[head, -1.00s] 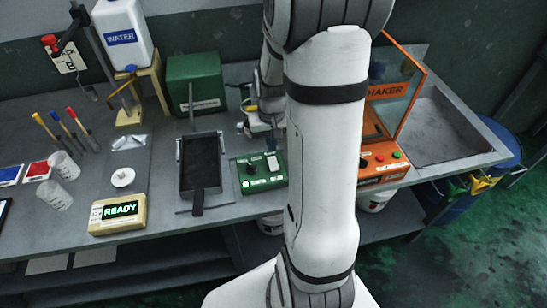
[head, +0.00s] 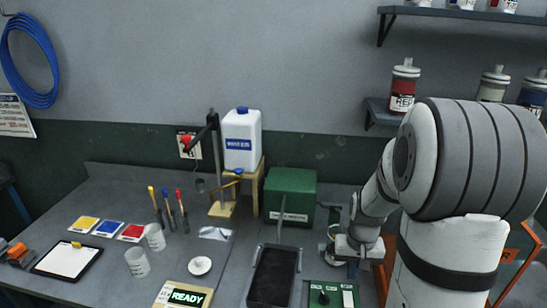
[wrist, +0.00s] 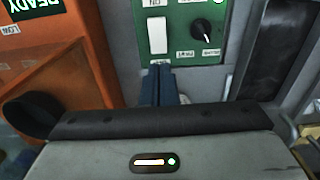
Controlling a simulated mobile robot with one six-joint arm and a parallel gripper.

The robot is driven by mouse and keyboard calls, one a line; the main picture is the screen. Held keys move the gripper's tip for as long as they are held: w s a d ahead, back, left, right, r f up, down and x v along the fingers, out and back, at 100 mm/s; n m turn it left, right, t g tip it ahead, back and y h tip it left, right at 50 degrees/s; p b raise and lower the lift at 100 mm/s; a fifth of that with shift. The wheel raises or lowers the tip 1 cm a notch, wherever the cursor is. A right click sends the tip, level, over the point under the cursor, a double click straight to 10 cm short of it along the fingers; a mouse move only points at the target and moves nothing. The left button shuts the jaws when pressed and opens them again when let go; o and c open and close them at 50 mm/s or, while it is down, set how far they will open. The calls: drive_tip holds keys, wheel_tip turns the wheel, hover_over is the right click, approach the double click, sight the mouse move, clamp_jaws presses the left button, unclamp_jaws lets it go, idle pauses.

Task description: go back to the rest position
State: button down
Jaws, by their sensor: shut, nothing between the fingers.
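My gripper shows in the wrist view (wrist: 163,85), with its two blue-grey fingers together and nothing between them. They point at the lower edge of a green control box (wrist: 190,30), just below its white switch (wrist: 157,35). Whether they touch the box I cannot tell. A black knob (wrist: 204,27) is on the box, right of the switch. In the head view the white wrist end of my arm is behind the same green control box (head: 332,295); the fingertips are too small to make out there.
A dark tray (head: 272,276) lies left of the control box. The orange shaker (wrist: 55,60) is close on the left in the wrist view. A green case (head: 290,193), a water container (head: 242,140) and a READY display (head: 187,297) stand on the bench. Shelves with bottles (head: 403,85) hang above.

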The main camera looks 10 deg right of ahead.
drive_tip(key=s+a+r+n+t, duration=0.3)
drive_tip(key=s+a+r, duration=0.8)
drive_tip(key=r, duration=0.3)
drive_tip(key=shift+s+a+r, duration=0.35)
drive_tip(key=shift+s+a, duration=0.05)
drive_tip(key=shift+s, duration=0.45)
